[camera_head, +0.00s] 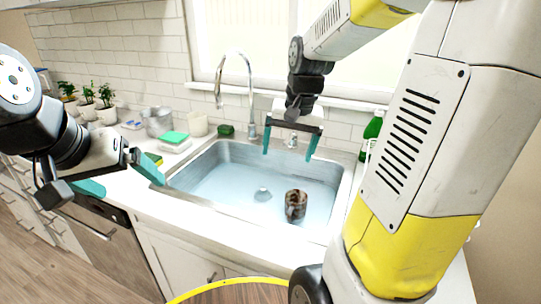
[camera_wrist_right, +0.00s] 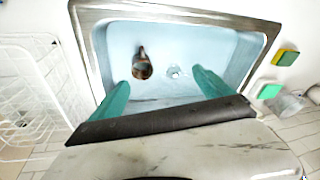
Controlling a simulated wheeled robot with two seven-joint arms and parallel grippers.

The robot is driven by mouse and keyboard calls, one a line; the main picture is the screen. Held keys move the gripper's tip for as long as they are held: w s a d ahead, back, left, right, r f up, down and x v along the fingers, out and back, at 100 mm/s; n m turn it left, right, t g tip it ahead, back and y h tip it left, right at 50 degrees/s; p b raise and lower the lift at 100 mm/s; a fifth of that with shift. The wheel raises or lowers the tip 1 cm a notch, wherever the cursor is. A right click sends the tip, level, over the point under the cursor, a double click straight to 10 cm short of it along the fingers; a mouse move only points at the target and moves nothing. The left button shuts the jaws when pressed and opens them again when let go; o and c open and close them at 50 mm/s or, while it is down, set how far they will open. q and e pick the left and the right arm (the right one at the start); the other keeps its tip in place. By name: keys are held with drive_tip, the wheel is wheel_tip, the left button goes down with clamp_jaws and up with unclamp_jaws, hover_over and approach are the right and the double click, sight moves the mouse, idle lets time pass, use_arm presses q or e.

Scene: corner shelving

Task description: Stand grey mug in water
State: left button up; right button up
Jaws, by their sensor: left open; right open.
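A dark grey-brown, mottled mug (camera_head: 295,207) is in the water-filled sink (camera_head: 222,188), towards its front right. It looks upright in the head view; its exact tilt is hard to tell. The right wrist view also shows the mug (camera_wrist_right: 142,68), left of the drain (camera_wrist_right: 174,71). My right gripper (camera_head: 289,154) is open and empty above the back part of the sink, apart from the mug. Its fingers also show in the right wrist view (camera_wrist_right: 160,82). My left gripper (camera_head: 120,177) is open and empty beside the sink's left front edge.
A green bottle (camera_head: 371,132) is at the right. A white wire rack (camera_wrist_right: 30,95) shows in the wrist view.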

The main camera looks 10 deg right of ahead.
drive_tip(key=s+a+r+n+t, duration=0.1)
drive_tip(key=s+a+r+n, duration=0.1)
drive_tip(key=s, duration=0.4)
drive_tip(key=s+a+r+n+t+y, duration=0.1)
drive_tip(key=s+a+r+n+t, duration=0.1)
drive_tip(key=s, duration=0.5)
drive_tip(key=shift+s+a+r, duration=0.25)
drive_tip(key=shift+a+r, duration=0.55)
drive_tip(key=shift+a, duration=0.05)
